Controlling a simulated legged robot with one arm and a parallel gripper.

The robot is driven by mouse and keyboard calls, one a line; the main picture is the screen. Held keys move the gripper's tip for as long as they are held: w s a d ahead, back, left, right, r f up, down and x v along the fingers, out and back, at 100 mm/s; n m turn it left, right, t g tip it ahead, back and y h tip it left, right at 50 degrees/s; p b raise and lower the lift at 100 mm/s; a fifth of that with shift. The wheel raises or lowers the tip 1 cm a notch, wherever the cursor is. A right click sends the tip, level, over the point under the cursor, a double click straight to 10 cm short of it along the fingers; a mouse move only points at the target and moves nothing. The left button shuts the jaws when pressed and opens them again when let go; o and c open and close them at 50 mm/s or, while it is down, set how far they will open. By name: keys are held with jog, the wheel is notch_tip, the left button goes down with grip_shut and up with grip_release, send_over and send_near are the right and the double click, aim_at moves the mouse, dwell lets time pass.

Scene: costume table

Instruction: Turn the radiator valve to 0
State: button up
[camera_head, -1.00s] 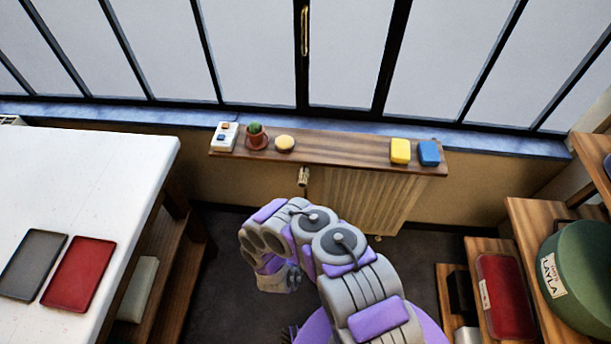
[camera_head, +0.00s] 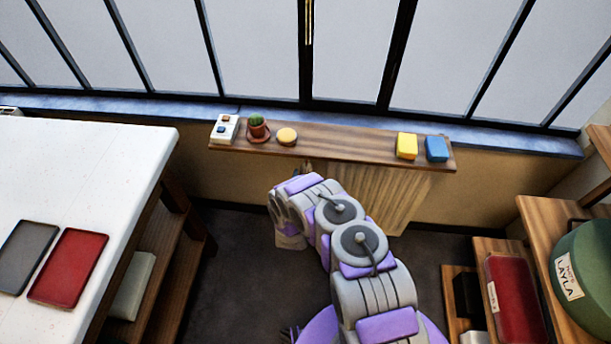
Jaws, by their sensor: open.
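The ribbed cream radiator (camera_head: 400,205) stands under the wooden shelf below the window. My arm rises in front of its left part and covers the spot at its upper left where the valve is. The valve cannot be made out now. My gripper's fingers do not show; they are hidden behind or below the bent arm. I cannot tell whether they touch the valve.
The wooden shelf (camera_head: 350,145) holds a white switch box (camera_head: 224,128), a potted cactus (camera_head: 257,128), a round yellow item (camera_head: 287,136), a yellow block (camera_head: 406,146) and a blue block (camera_head: 437,149). A white table (camera_head: 80,170) stands left, wooden shelving (camera_head: 545,215) right.

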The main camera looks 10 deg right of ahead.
jog(key=shift+b+x, duration=0.3)
jog(key=shift+x, duration=1.1)
jog(key=c, duration=1.1)
